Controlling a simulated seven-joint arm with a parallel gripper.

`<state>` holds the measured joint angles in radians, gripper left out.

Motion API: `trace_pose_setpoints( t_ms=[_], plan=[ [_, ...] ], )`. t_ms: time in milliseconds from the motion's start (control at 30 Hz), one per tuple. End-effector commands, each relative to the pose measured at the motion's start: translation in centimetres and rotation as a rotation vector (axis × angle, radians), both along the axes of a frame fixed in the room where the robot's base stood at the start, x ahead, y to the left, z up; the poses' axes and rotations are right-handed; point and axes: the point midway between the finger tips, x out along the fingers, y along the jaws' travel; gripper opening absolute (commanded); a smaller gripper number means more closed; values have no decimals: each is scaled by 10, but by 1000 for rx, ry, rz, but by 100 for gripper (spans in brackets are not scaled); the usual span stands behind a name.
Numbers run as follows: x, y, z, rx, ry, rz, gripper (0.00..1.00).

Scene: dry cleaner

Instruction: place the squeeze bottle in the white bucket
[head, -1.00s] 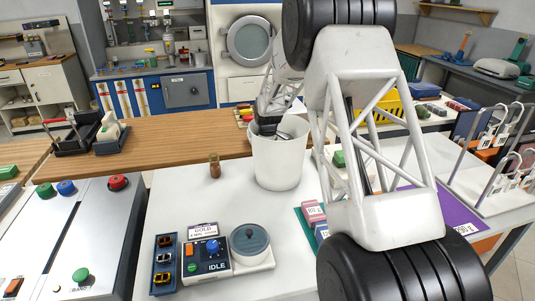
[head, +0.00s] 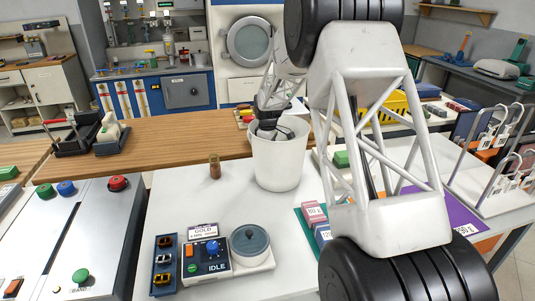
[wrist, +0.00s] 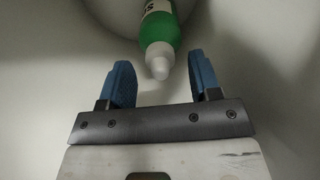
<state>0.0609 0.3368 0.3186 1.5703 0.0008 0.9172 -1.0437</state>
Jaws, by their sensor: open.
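The white bucket (head: 278,165) stands on the white table in the head view. My gripper (head: 268,132) reaches down into its mouth, and its fingertips are hidden there by the rim. In the wrist view my gripper (wrist: 163,85) is open, with two blue fingers apart and nothing between them. The squeeze bottle (wrist: 160,32), green with a white label and a pale nozzle, lies just beyond the fingertips with its nozzle toward my gripper. Pale curved walls surround it, so it appears to be inside the bucket. The bottle's far end is cut off by the frame.
A small brown bottle (head: 214,166) stands left of the bucket. A white wire rack (head: 495,160) stands at the right. The tabletop between the brown bottle and control box is clear.

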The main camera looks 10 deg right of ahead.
Motion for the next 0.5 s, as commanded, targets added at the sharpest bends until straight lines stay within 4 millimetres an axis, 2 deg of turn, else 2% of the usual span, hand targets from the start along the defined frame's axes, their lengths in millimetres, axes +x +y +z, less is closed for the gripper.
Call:
trace_pose_setpoints(
  t_ms=[300, 500],
  plan=[
    [0, 0, 52, 0, -2, 0, 57],
    [0, 0, 79, 0, -1, 0, 57]
  ],
)
